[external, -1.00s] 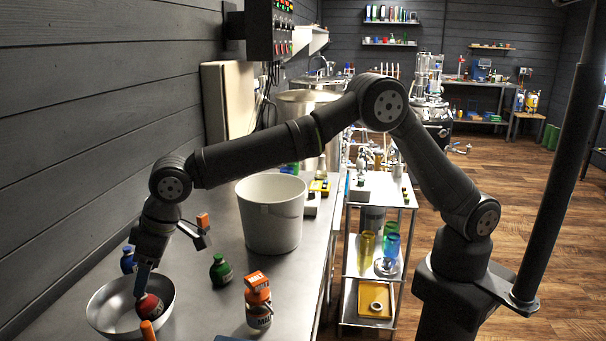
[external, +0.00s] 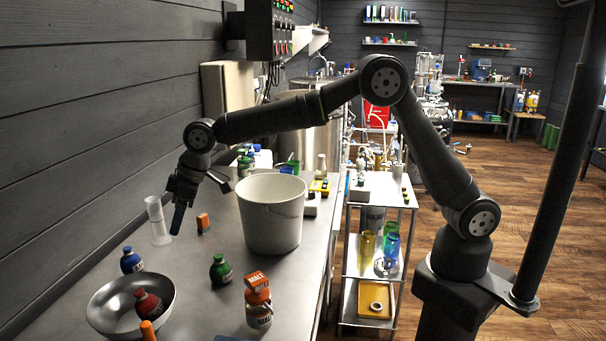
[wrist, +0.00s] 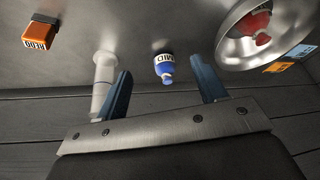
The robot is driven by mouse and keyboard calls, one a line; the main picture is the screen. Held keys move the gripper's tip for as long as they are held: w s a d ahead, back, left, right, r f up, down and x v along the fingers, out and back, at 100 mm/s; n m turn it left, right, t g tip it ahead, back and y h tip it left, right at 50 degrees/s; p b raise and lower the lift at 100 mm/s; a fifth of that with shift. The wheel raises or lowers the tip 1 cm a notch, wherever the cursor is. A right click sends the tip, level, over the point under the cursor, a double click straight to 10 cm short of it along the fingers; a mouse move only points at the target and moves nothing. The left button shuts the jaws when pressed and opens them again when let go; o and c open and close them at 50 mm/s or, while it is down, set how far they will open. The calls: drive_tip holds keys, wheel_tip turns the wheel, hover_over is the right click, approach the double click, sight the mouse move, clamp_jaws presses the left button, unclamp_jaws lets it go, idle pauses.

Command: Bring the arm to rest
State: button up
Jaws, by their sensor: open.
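My gripper (external: 196,208) is open and empty, raised above the steel bench on the bowl's far side. Its two blue fingers show in the wrist view (wrist: 160,80), wide apart with nothing held between them. My arm reaches across from its base at the right with the elbow high. A red bottle (external: 147,304) sits in the steel bowl (external: 106,315), apart from my gripper. It also shows in the wrist view (wrist: 252,24). A blue bottle (external: 131,262) with a white label stands near the bowl.
A white cylinder (external: 158,222) and an orange block (external: 203,222) stand close to my gripper. A white bucket (external: 271,220) is to its right. A green bottle (external: 221,270) and an orange-capped malt bottle (external: 258,302) stand nearer. The plank wall (external: 80,130) runs along the left.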

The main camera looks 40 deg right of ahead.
drive_tip(key=w+f, duration=0.1)
drive_tip(key=f, duration=0.2)
drive_tip(key=w+d+f, duration=0.1)
drive_tip(key=f, duration=0.3)
drive_tip(key=w+f, duration=0.1)
drive_tip(key=f, duration=0.3)
drive_tip(key=shift+w+d+f, duration=0.15)
drive_tip(key=shift+w+d, duration=0.05)
drive_tip(key=shift+d, duration=0.15)
drive_tip(key=shift+v, duration=1.2)
idle(0.4)
drive_tip(key=shift+c, duration=1.1)
